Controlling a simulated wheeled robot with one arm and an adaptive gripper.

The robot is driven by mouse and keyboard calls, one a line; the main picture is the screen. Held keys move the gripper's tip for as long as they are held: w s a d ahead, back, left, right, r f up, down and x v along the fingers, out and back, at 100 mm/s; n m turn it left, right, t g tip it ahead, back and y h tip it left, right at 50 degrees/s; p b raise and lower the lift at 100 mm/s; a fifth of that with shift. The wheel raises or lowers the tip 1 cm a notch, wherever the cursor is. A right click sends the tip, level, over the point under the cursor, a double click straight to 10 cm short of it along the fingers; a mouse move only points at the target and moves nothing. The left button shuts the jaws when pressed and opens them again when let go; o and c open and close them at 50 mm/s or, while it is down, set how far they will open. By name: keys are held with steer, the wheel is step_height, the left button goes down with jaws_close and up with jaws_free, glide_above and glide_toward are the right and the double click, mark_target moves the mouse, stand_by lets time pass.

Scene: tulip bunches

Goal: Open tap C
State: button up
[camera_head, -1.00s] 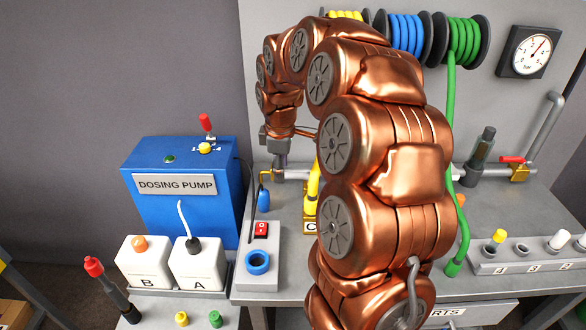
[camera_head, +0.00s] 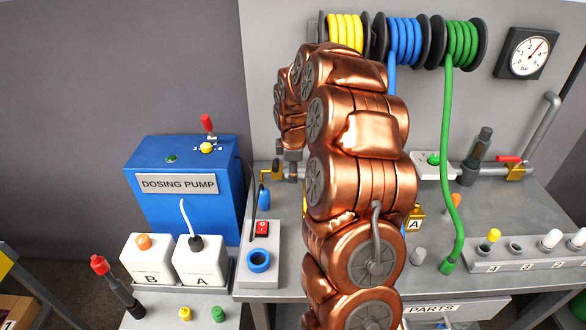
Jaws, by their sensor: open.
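The C label and the fitting it marks are hidden behind my copper arm; only a thin yellow sliver (camera_head: 304,204) shows at the arm's left edge. A grey pipe runs along the back of the bench, with a brass tap (camera_head: 272,171) at its left end. My gripper (camera_head: 290,166) is at the pipe just right of this brass tap, small and partly covered by my arm. It is open, and I cannot tell whether it touches anything. A brass block labelled A (camera_head: 415,219) shows to the right of my arm.
A red-handled valve (camera_head: 510,160) sits on the pipe at right. The blue dosing pump (camera_head: 185,200) and white canisters stand left. A green hose (camera_head: 452,170) hangs from its spool to the bench. A rack (camera_head: 525,255) with several caps is at right.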

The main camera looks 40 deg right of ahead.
steer(key=shift+w+f, duration=0.15)
steer(key=shift+f, duration=0.3)
steer(key=shift+c, duration=0.3)
jaws_close()
